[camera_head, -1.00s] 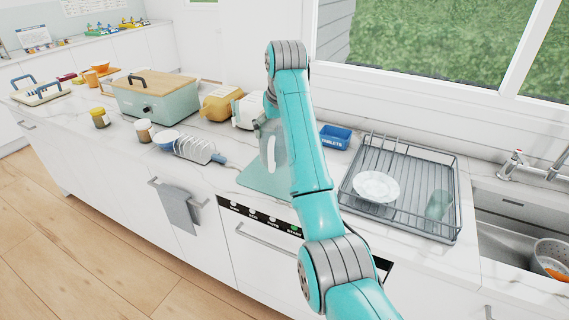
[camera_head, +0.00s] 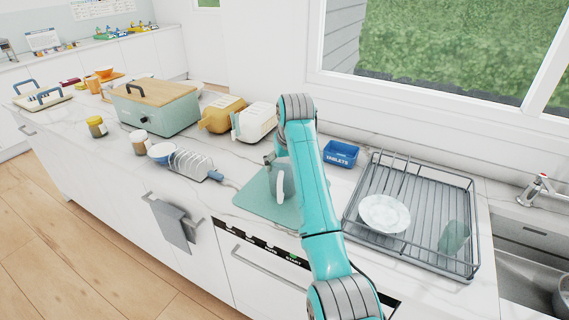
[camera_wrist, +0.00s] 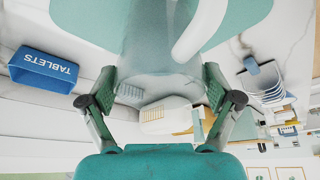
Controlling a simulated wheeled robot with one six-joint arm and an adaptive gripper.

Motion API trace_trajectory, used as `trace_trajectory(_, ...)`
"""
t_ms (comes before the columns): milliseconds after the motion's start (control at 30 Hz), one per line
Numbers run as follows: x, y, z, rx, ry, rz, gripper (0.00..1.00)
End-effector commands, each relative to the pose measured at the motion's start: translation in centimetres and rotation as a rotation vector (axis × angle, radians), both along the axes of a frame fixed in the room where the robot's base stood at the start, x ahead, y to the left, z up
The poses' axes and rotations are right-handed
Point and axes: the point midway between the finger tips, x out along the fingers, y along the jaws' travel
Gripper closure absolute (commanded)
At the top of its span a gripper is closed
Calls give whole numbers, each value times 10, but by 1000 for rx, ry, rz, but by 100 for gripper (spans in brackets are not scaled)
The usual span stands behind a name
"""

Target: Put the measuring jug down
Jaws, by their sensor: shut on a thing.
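The measuring jug (camera_head: 274,185) is a grey, see-through vessel with a white handle. It is upright over the teal mat (camera_head: 250,203) on the counter, partly hidden behind my arm. I cannot tell whether its base touches the mat. In the wrist view the jug (camera_wrist: 150,50) stands between my fingers, with its white handle on the right. My gripper (camera_wrist: 162,88) is shut on the jug's body. In the head view my gripper is mostly hidden by the arm.
The blue tablets box (camera_head: 341,154) stands behind and right of the mat. A dish rack (camera_head: 410,215) with a white plate (camera_head: 384,213) is farther right, before the sink. A toast rack (camera_head: 196,165) is left of the mat. A white toaster (camera_head: 254,122) stands behind.

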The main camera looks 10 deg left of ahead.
Motion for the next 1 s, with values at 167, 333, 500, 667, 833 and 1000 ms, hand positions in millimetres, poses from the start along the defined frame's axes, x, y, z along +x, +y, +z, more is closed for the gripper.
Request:
trace_trajectory(167, 1, 0, 2, 2, -5, 0, 80)
trace_trajectory(333, 1, 0, -1, 2, -4, 0, 80)
trace_trajectory(500, 0, 0, -2, 1, -2, 0, 0)
trace_trajectory(667, 0, 0, -2, 1, -2, 0, 0)
trace_trajectory(833, 1, 0, 2, 1, -3, 0, 0)
trace_trajectory(1000, 4, -2, 23, 2, -6, -1, 0)
